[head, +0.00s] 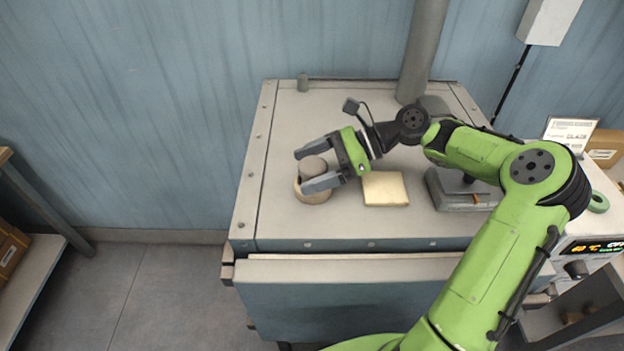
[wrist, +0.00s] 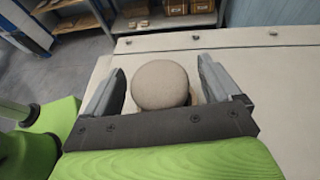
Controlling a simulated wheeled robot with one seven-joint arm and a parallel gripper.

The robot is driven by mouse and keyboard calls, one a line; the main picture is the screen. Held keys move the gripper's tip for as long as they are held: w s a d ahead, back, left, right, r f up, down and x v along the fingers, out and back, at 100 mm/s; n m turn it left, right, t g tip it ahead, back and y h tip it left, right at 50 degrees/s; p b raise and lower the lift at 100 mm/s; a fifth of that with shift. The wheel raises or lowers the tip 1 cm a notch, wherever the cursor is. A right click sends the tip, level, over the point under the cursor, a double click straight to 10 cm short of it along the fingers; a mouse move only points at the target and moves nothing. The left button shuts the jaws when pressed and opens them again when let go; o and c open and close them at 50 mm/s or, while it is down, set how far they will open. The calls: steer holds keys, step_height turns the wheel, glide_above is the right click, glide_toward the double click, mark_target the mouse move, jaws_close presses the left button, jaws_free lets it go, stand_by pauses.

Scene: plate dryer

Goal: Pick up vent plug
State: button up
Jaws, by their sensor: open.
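The vent plug (head: 314,165) looks like a round beige-grey knob on top of the dryer, near its left side. It rises from a light beige ring (head: 312,194), partly hidden by my fingers. My gripper (head: 312,167) is open, with one finger on either side of the plug. In the wrist view my gripper (wrist: 160,88) shows a gap on both sides, wider at the right finger.
The dryer top (head: 290,120) is mostly flat and clear on the left. A cream square pad (head: 385,188) lies right of the ring. A grey pipe (head: 422,50) stands at the back. A grey metal block (head: 460,190) sits further right.

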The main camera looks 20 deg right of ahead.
steer(key=shift+d+r, duration=0.1)
steer(key=shift+s, duration=0.1)
steer(key=shift+c, duration=1.3)
steer(key=c, duration=1)
steer(key=shift+o, duration=0.2)
